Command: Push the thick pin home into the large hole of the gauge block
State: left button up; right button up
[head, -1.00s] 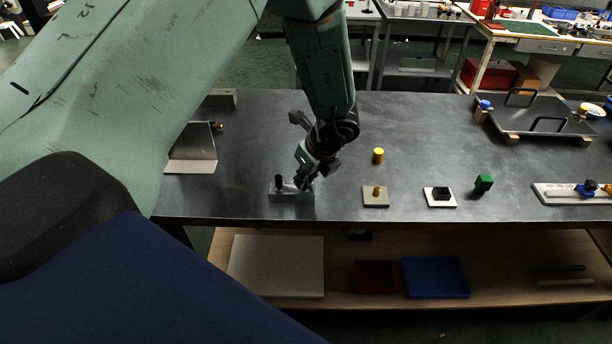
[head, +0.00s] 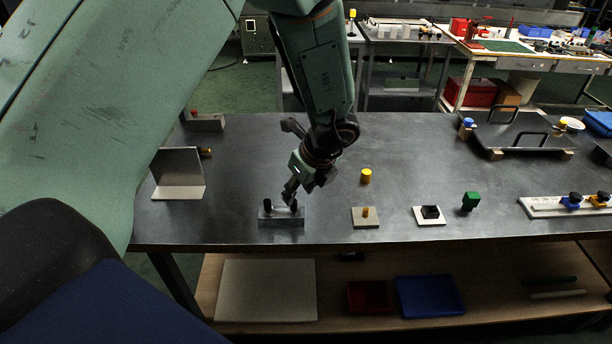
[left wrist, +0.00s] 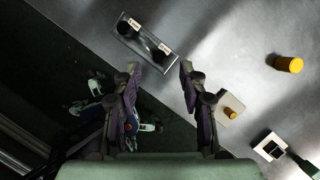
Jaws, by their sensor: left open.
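The gauge block (head: 281,218) is a small grey metal block near the front edge of the table. A black pin (head: 268,204) stands upright in its left end in the head view. A second dark pin (head: 294,206) shows at its right end, close under my left gripper (head: 291,194). The left wrist view shows the block (left wrist: 142,42) with both black pins (left wrist: 123,27) (left wrist: 160,54) and small white labels. I cannot tell which pin is thicker or how deep each sits. My left gripper (left wrist: 160,69) is open, its fingers apart and empty. My right gripper is not in view.
A yellow cylinder (head: 366,176), a plate with a yellow peg (head: 365,218), a white plate with a black square (head: 430,213) and a green block (head: 470,201) stand to the right. A metal angle bracket (head: 179,175) stands to the left. The table's middle is clear.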

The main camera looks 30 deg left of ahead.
pick_arm(q)
jog(key=w+v, duration=0.1)
jog(key=v, duration=0.5)
jog(key=shift+s+d+r, duration=0.2)
jog(key=shift+s+r, duration=0.2)
jog(key=shift+s, duration=0.15)
